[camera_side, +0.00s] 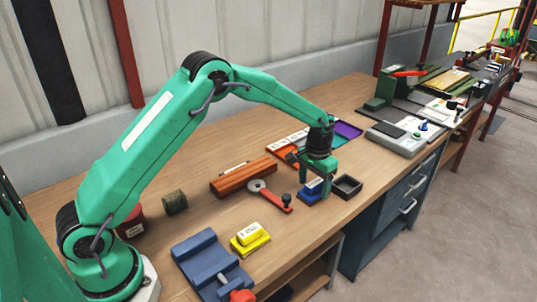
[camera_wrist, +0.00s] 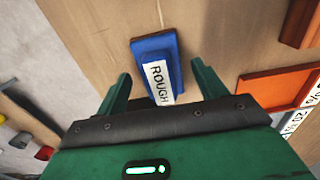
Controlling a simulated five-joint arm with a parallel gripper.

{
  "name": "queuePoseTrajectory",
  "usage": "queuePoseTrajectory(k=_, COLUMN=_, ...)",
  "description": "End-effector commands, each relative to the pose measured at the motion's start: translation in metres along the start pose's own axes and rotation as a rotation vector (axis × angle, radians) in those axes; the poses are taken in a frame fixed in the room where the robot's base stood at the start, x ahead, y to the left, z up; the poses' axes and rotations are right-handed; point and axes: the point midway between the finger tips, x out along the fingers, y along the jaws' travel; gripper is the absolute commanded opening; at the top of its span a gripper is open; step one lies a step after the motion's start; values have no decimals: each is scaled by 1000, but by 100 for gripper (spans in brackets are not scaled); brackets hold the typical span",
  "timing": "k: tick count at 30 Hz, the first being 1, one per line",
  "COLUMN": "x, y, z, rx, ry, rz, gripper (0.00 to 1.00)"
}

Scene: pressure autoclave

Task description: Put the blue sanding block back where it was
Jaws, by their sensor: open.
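The blue sanding block (camera_side: 310,190) lies on the wooden bench near its front edge, with a white label on top. In the wrist view the block (camera_wrist: 146,46) shows a label reading "ROUGH" and lies between and ahead of the fingers, with gaps on both sides. My gripper (camera_side: 316,181) points down over the block; its near finger hides part of it in the side view. In the wrist view my gripper (camera_wrist: 161,70) is open. I cannot tell how far the fingertips are above the bench.
A small dark tray (camera_side: 347,187) stands just right of the block. A red-handled tool (camera_side: 270,196) and reddish wood (camera_side: 243,176) lie to its left. A yellow block (camera_side: 250,238) and a blue vise (camera_side: 206,257) are nearer the camera. Coloured trays (camera_side: 347,130) lie behind.

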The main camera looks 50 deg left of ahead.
Motion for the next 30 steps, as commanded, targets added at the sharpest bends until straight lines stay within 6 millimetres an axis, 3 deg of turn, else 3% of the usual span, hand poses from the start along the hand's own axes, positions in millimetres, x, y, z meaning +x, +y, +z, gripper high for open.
queuePoseTrajectory(k=21, x=-101, y=0, z=0, rx=0, ry=2, rz=0, gripper=70)
queuePoseTrajectory(k=30, x=-117, y=0, z=0, rx=0, ry=1, rz=0, gripper=70)
